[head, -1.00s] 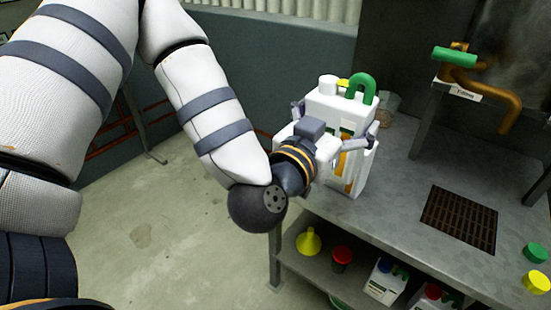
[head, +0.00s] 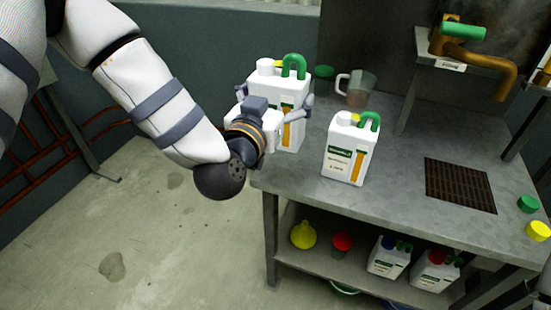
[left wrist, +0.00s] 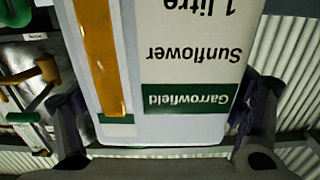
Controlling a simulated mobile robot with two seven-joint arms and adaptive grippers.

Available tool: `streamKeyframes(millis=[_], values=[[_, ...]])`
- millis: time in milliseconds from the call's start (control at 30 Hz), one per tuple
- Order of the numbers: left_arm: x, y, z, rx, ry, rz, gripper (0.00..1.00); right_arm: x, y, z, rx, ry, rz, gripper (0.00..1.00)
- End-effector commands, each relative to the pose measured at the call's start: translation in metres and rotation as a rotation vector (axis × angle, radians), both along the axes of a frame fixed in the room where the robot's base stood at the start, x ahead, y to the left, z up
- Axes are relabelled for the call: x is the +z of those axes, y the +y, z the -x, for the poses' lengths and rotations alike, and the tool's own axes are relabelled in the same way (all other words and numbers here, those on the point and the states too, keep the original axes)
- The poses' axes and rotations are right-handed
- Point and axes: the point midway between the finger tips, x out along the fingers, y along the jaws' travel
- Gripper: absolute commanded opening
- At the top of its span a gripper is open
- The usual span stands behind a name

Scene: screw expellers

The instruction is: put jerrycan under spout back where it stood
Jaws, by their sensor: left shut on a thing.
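My left gripper (head: 278,112) is shut on a white jerrycan (head: 291,88) with a green handle, its fingers on either side. The held jerrycan is upright at the bench's left end; I cannot tell whether its base touches the top. In the left wrist view, its label (left wrist: 190,65) reads Garrowfield Sunflower, 1 litre, upside down. The brown spout (head: 490,72) with a green lever is at the back right, above and behind a dark grate (head: 459,185).
A clear jug (head: 357,88) and a green-topped container (head: 323,78) stand behind the jerrycans. Green (head: 528,204) and yellow (head: 538,231) caps lie at the right. The lower shelf holds a yellow funnel (head: 303,235), a red item (head: 342,245) and more jerrycans. Bench top (head: 400,185) is clear before the grate.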

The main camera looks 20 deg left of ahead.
Motion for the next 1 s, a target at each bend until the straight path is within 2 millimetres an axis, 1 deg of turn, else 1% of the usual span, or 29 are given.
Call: streamKeyframes(millis=[33, 100, 200, 333, 367, 500, 567, 767, 933, 1000], values=[[-0.012, -0.001, -0.014, -0.003, 0.002, -0.003, 0.26, -0.007, 0.000, 0.008, 0.000, 0.028, 0.000, 1.00], [-0.017, -0.001, -0.031, -0.007, 0.000, -0.002, 0.26, -0.012, 0.000, 0.013, 0.000, 0.045, 0.000, 1.00], [-0.021, -0.003, -0.052, -0.014, -0.006, 0.001, 0.26, -0.017, 0.000, 0.018, 0.000, 0.063, 0.000, 1.00], [-0.024, -0.003, -0.067, -0.018, -0.013, 0.003, 0.26, -0.021, 0.000, 0.021, 0.000, 0.076, 0.000, 1.00], [-0.029, -0.003, -0.069, -0.019, -0.012, 0.003, 0.26, -0.022, 0.000, 0.023, 0.001, 0.080, 0.001, 1.00], [-0.061, -0.003, -0.070, -0.019, -0.008, 0.005, 0.26, -0.029, 0.000, 0.029, 0.001, 0.102, 0.000, 1.00], [-0.072, -0.004, -0.070, -0.020, -0.009, 0.005, 0.26, -0.031, 0.000, 0.031, 0.002, 0.109, 0.000, 1.00], [-0.089, -0.003, -0.070, -0.020, -0.015, 0.005, 0.26, -0.035, 0.000, 0.034, 0.002, 0.119, 0.000, 1.00], [-0.118, -0.003, -0.070, -0.019, -0.012, 0.005, 0.26, -0.041, 0.000, 0.040, 0.002, 0.138, 0.000, 1.00], [-0.121, -0.003, -0.070, -0.019, -0.016, 0.005, 0.26, -0.041, 0.000, 0.041, 0.003, 0.139, 0.000, 1.00]])
